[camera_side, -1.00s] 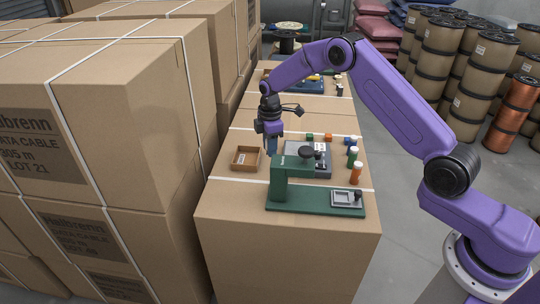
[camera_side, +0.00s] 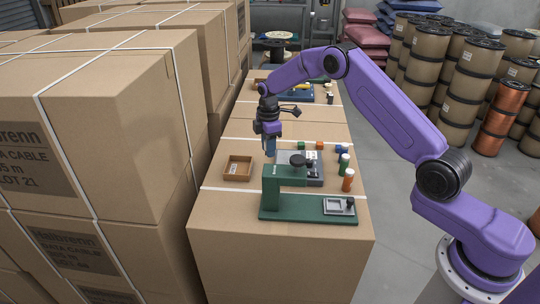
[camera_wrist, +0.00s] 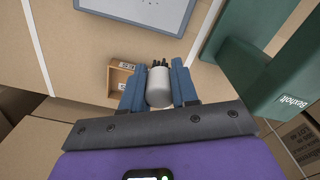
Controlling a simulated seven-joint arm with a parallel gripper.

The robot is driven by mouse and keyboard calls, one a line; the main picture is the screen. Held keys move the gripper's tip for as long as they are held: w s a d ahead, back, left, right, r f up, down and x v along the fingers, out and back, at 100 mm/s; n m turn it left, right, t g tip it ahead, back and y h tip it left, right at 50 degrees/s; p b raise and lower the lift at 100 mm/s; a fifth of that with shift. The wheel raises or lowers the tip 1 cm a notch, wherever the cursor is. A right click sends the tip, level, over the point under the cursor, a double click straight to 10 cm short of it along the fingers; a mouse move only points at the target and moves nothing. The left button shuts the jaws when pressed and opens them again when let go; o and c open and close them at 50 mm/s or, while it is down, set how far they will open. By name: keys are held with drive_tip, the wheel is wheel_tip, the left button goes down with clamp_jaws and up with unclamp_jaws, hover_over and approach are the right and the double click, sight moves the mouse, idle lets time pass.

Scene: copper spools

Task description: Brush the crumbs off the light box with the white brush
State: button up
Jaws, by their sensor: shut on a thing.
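My gripper (camera_side: 270,149) is shut on the white brush (camera_wrist: 159,87), whose white body sits between the two blue fingers in the wrist view. Its dark bristles point away from the palm. In the side view the brush is too small or hidden to make out. The light box (camera_side: 313,179) is a grey, flat box right of my gripper, partly hidden behind a green stand. In the wrist view its pale panel with a grey rim (camera_wrist: 150,22) shows at the top, apart from the brush.
The green stand (camera_side: 285,180) with a black knob rises in front of the light box. An open brown tray (camera_side: 237,168) lies left of my gripper.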

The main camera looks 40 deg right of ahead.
hover_over(289, 156)
drive_tip(key=shift+f, duration=2.95)
drive_tip(key=shift+s+a+f, duration=0.4)
drive_tip(key=shift+f, duration=0.3)
clamp_jaws()
drive_tip(key=shift+s+a, duration=2.35)
drive_tip(key=shift+w+d, duration=2.6)
drive_tip(key=shift+d, duration=0.05)
drive_tip(key=shift+w+d+r, duration=0.1)
drive_tip(key=shift+w+d, duration=0.05)
wheel_tip(289, 156, up, 8)
